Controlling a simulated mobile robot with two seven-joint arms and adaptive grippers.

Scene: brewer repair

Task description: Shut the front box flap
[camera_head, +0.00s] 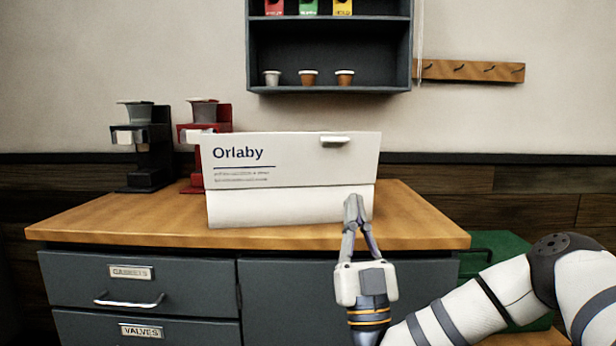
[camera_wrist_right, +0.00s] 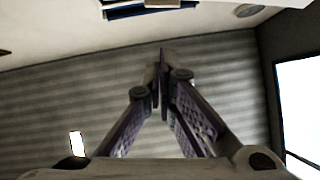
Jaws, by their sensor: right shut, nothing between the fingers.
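A white box stands on the wooden counter in the head view, its plain front wall (camera_head: 285,207) facing me. Above a horizontal seam rises a broad white panel with the word "Orlaby", which looks like the front flap (camera_head: 300,170). It widens slightly toward its top; its exact tilt is hard to tell. A small white tab (camera_head: 335,141) shows near its upper right. My right gripper (camera_head: 353,205) is shut and empty, pointing up before the right end of the front wall; contact cannot be told. Its closed fingers (camera_wrist_right: 160,80) fill the middle of the wrist view. My left gripper is not in view.
A black brewer (camera_head: 148,150) and a red brewer (camera_head: 190,150) stand behind the box on the left. A dark shelf (camera_head: 330,50) with cups hangs above. The wooden counter (camera_head: 415,215) is clear right of the box. Drawers (camera_head: 140,290) are below.

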